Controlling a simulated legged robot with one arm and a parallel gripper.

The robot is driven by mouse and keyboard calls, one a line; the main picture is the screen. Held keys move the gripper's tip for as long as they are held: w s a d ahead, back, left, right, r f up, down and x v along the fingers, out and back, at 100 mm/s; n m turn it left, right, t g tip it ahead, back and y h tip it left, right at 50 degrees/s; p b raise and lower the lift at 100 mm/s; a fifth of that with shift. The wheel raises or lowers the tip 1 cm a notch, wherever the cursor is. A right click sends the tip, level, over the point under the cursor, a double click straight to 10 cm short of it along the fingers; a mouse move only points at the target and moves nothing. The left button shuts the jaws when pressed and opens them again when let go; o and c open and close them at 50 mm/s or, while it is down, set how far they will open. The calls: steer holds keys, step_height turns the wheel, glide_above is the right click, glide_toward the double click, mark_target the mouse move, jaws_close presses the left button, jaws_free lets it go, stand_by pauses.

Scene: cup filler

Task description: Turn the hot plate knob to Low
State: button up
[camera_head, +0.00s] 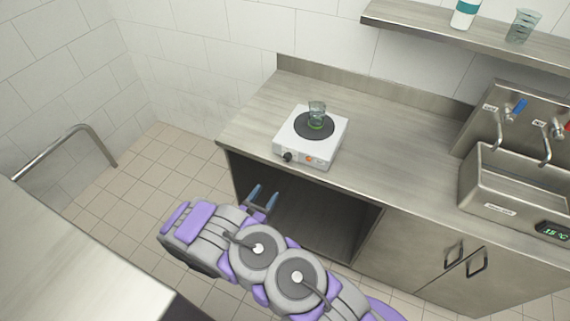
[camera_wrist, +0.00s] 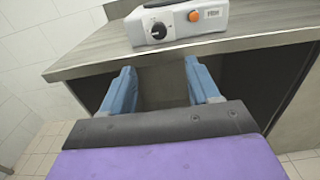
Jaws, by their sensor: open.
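The white hot plate (camera_head: 325,150) stands on the steel counter, with a glass cup (camera_head: 317,110) on its dark round burner. Its black knob (camera_head: 288,157) is on the front face, left of an orange light or button. The knob also shows in the wrist view (camera_wrist: 157,30), where a light mark on it is visible; the setting cannot be read. My gripper (camera_head: 264,196) is open and empty, in front of the counter and below the hot plate. In the wrist view its two blue fingers (camera_wrist: 164,80) are spread apart, with the hot plate beyond them.
The counter (camera_head: 400,149) edge lies between my gripper and the hot plate, over an open cabinet space. A sink (camera_head: 510,180) with taps is at the right. Another counter (camera_head: 60,260) is at the lower left.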

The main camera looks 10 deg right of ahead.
mark_target(286, 159)
steer(key=b+x, duration=0.1)
steer(key=x, duration=1.5)
steer(key=shift+f, duration=0.1)
steer(key=shift+w+d, duration=0.1)
steer(key=shift+w, duration=0.2)
steer(key=shift+a, duration=0.3)
steer(key=shift+d, duration=0.3)
steer(key=c, duration=0.6)
steer(key=shift+a, duration=0.1)
steer(key=c, duration=0.4)
